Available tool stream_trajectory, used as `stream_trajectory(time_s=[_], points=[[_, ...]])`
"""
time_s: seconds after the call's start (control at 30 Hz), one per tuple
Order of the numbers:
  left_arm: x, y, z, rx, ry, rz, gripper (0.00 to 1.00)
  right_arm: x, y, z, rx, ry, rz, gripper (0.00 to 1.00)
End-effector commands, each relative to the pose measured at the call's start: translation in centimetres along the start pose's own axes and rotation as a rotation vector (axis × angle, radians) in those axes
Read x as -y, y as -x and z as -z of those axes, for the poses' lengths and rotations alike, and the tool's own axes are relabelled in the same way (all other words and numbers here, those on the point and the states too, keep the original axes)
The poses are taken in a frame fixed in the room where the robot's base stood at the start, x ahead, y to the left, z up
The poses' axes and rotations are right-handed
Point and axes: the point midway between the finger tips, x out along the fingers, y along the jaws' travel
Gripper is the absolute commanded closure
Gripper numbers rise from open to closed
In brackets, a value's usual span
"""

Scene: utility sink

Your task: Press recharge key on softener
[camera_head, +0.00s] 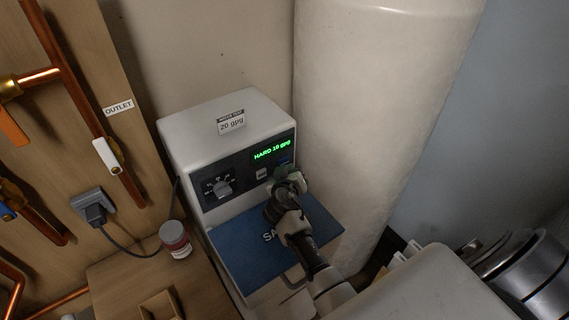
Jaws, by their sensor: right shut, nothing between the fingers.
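The softener (220,110) is a white box with a dark control panel on its front. A small blue-lit part (285,160) shows below the display. My right gripper (286,180) is shut and empty in front of the panel's lower right, hiding that part of it. I cannot tell whether it touches the panel. No key is readable as recharge. My left gripper is not in view.
A blue lid (240,252) lies below the panel, under my right arm. A tall white tank (375,90) stands right behind the softener. A small jar (175,238), a plugged cord (130,252) and copper pipes (85,105) are at the left.

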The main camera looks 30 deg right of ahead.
Motion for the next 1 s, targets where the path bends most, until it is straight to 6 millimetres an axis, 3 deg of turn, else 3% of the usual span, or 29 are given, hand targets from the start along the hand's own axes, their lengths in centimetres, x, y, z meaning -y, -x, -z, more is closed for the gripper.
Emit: stream_trajectory(time_s=[1.0], points=[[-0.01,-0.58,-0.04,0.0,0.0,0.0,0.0,0.37,-0.51,0.42,-0.001,0.0,0.0,1.0]])
